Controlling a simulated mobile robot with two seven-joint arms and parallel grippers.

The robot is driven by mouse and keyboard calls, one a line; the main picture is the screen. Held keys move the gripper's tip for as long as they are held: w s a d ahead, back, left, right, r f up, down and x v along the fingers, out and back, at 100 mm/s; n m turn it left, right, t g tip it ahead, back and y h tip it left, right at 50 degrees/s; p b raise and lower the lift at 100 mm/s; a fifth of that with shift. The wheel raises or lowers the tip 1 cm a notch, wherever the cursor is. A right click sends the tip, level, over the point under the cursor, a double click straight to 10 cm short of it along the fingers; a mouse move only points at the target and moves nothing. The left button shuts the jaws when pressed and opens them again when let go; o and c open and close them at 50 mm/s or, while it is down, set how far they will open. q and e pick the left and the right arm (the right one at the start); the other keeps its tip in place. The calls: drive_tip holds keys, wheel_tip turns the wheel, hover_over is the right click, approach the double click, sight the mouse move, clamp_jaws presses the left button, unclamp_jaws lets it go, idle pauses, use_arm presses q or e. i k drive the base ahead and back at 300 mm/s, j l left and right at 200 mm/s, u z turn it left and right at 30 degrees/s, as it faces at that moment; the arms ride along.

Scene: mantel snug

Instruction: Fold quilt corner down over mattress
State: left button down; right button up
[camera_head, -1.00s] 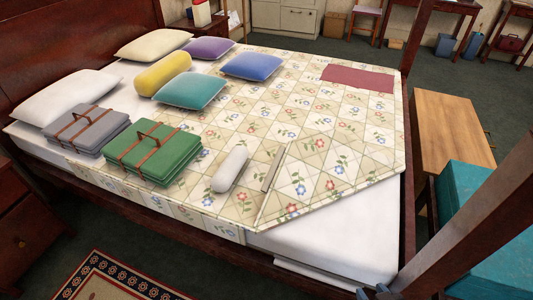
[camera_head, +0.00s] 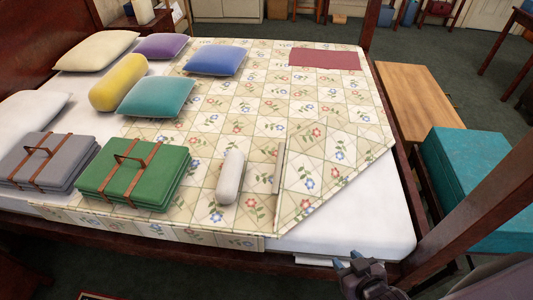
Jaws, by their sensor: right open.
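The floral patchwork quilt (camera_head: 245,105) covers most of the bed. The white mattress (camera_head: 370,215) shows bare at that corner. My right gripper (camera_head: 352,262) is at the bottom of the view, beside the bed's near side rail below the bare corner. Its bluish fingertips are apart and hold nothing. It does not touch the quilt. My left gripper is not in view.
A green strapped bundle (camera_head: 135,172), a grey strapped bundle (camera_head: 45,160) and a white bolster (camera_head: 230,178) lie on the bed. Several pillows are at the head. A dark bedpost (camera_head: 480,215) rises at the right, before a teal box (camera_head: 480,185) and a wooden bench (camera_head: 415,100).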

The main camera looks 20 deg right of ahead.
sight(312, 160)
drive_tip(key=i+j, duration=0.1)
drive_tip(key=j, duration=0.25)
drive_tip(key=i+j+z, duration=0.15)
drive_tip(key=j, duration=0.2)
drive_tip(key=i+j, duration=0.1)
drive_tip(key=j, duration=0.3)
drive_tip(key=i+j+z, duration=0.1)
drive_tip(key=j, duration=0.25)
